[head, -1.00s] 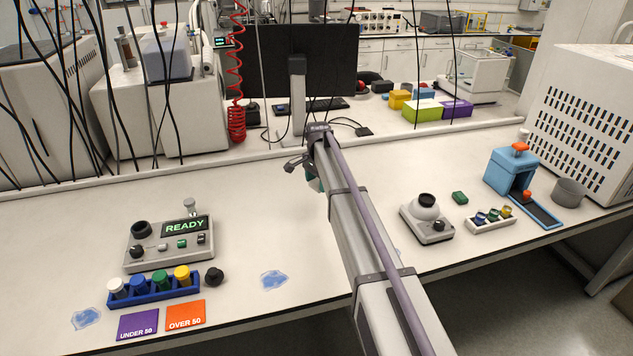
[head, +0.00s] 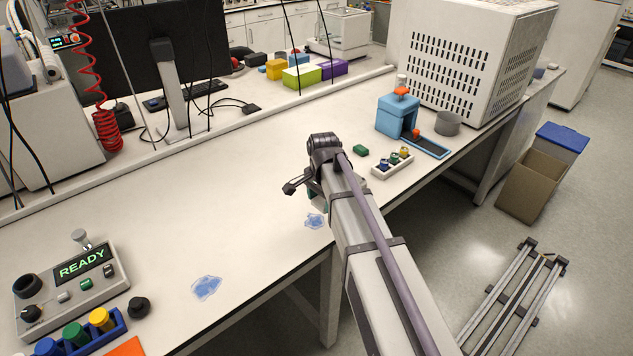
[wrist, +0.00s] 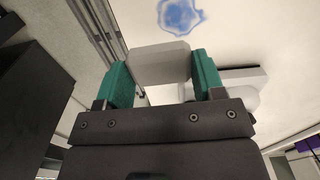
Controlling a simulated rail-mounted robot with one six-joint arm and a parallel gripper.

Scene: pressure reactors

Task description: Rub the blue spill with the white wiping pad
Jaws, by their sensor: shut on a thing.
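My gripper (head: 317,202) shows in the head view at the end of my arm, low over the bench near its front edge. In the wrist view its green fingers (wrist: 160,72) are shut on the white wiping pad (wrist: 160,58), a pale block. A blue spill (wrist: 181,14) lies just beyond the pad in the wrist view, with a small gap between them in the picture. In the head view a blue spill (head: 314,222) lies right by the gripper, and another blue spill (head: 206,288) lies farther left.
The control panel reading READY (head: 75,278) and a blue vial rack (head: 90,335) are at the left. The middle bench is clear.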

